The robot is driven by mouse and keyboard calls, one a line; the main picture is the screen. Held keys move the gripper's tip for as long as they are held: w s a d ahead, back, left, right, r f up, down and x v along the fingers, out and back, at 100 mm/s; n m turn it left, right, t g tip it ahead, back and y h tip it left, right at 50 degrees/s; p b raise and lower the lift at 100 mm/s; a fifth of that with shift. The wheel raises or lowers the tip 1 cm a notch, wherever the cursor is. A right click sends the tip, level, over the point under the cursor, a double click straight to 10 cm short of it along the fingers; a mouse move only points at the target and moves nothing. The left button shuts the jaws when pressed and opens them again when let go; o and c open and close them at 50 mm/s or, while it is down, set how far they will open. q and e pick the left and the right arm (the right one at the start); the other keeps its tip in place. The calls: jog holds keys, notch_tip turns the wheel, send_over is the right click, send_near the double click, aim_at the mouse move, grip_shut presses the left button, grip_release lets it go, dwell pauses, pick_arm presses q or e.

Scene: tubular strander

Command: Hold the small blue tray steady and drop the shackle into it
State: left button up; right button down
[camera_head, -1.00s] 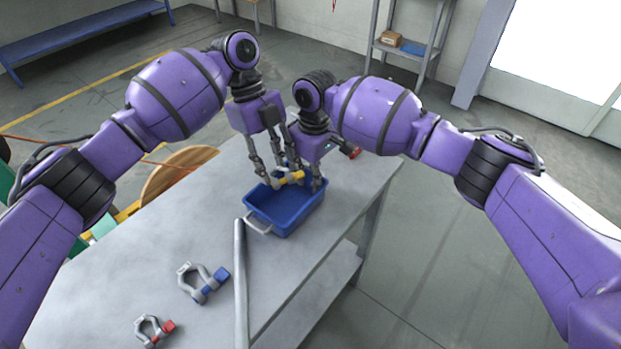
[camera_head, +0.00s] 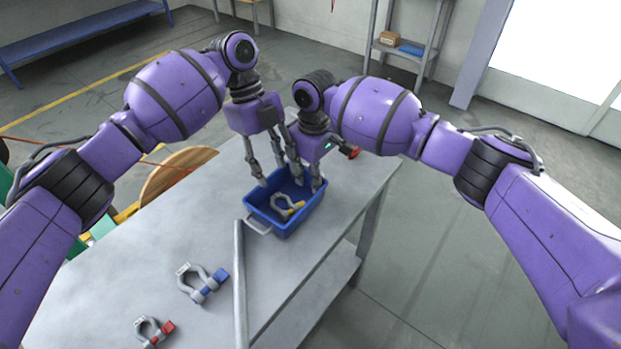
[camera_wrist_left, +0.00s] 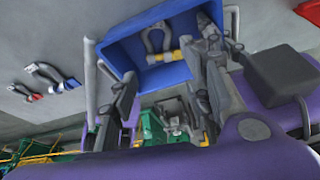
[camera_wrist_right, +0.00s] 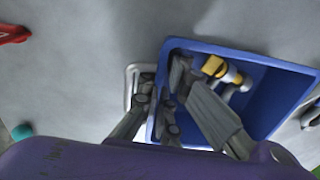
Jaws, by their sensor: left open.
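The small blue tray (camera_head: 284,228) sits on the grey bench, and it also shows in the left wrist view (camera_wrist_left: 120,42) and the right wrist view (camera_wrist_right: 275,63). The shackle (camera_head: 288,206), grey with a yellow pin, lies inside it; the yellow end shows in the right wrist view (camera_wrist_right: 214,66). My left gripper (camera_head: 268,168) is open and empty above the tray's far left side. My right gripper (camera_head: 307,184) has its fingers at the tray's far end, one inside and one outside the wall. It appears shut on that wall; the contact is partly hidden.
A shackle with a blue pin (camera_head: 204,284) and a smaller one with a red pin (camera_head: 153,331) lie on the bench (camera_head: 130,285). A red object (camera_head: 349,152) is beyond my right gripper.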

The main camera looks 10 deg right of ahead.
pick_arm(q)
jog(key=shift+w+d+r, duration=0.1)
jog(key=shift+w+r, duration=0.05)
pick_arm(e)
jog(key=shift+s+a, duration=0.2)
jog(key=shift+a, duration=0.2)
jog(key=shift+d, duration=0.2)
pick_arm(q)
jog(key=v, duration=1.1)
jog(key=shift+r, duration=0.35)
pick_arm(e)
jog(key=shift+w, duration=0.1)
jog(key=c, duration=2.4)
grip_release()
jog(key=shift+d, duration=0.1)
jog(key=shift+c, duration=0.2)
jog(key=o, duration=0.6)
jog(key=r, duration=0.7)
jog(key=shift+w+d, duration=0.15)
jog(key=shift+w, duration=0.1)
pick_arm(q)
jog(key=shift+a+f, duration=0.1)
jog(key=shift+a, duration=0.1)
pick_arm(e)
jog(key=shift+r, duration=0.55)
